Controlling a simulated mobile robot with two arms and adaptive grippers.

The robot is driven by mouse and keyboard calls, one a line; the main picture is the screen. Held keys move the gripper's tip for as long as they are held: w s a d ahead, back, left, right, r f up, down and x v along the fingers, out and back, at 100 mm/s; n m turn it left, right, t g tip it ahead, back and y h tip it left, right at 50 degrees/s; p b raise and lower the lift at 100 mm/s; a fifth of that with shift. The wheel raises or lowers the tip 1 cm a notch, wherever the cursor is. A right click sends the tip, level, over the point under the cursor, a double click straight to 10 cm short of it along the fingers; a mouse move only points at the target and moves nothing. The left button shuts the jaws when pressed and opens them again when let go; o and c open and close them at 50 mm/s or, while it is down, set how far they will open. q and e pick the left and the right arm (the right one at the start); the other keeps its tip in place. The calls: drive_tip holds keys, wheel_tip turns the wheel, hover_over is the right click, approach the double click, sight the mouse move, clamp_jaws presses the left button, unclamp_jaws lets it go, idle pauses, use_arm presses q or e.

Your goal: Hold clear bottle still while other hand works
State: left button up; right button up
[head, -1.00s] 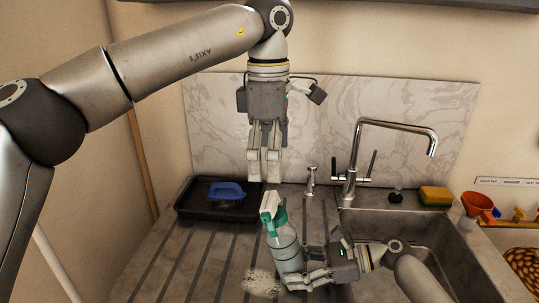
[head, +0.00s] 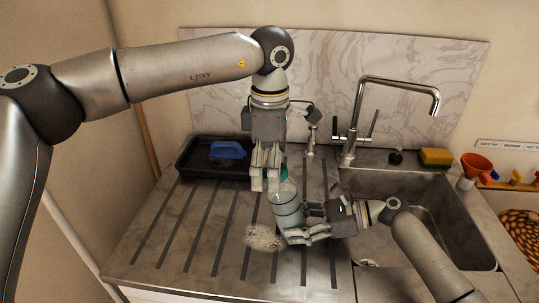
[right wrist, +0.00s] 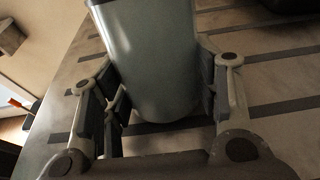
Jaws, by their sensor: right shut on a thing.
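The clear bottle (head: 287,213) stands on the grooved draining board, left of the sink. My right gripper (head: 298,221) comes from the right and is shut on its lower body. In the right wrist view the bottle body (right wrist: 155,60) sits between the two fingers. My left gripper (head: 265,182) points down at the bottle's top, in front of its green-and-white spray head, which is mostly hidden. Only a bit of green shows beside the fingers. I cannot tell whether the left fingers touch it or how far they are parted.
A black tray (head: 187,168) with a blue-handled brush (head: 227,150) lies behind left. A pale speckled patch (head: 263,238) is beside the bottle. The tap (head: 437,100), sink (head: 410,185), yellow sponge (head: 436,157) and orange funnel (head: 476,165) are to the right. The board's left side is clear.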

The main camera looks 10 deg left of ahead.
sight(266, 156)
use_arm(q)
drive_tip(key=c, duration=0.8)
drive_tip(key=o, duration=0.8)
drive_tip(key=shift+f, duration=0.1)
drive_tip(key=shift+a+r, duration=0.25)
drive_tip(key=shift+r, duration=0.65)
drive_tip(key=shift+a+r, duration=0.2)
drive_tip(key=shift+r, duration=0.65)
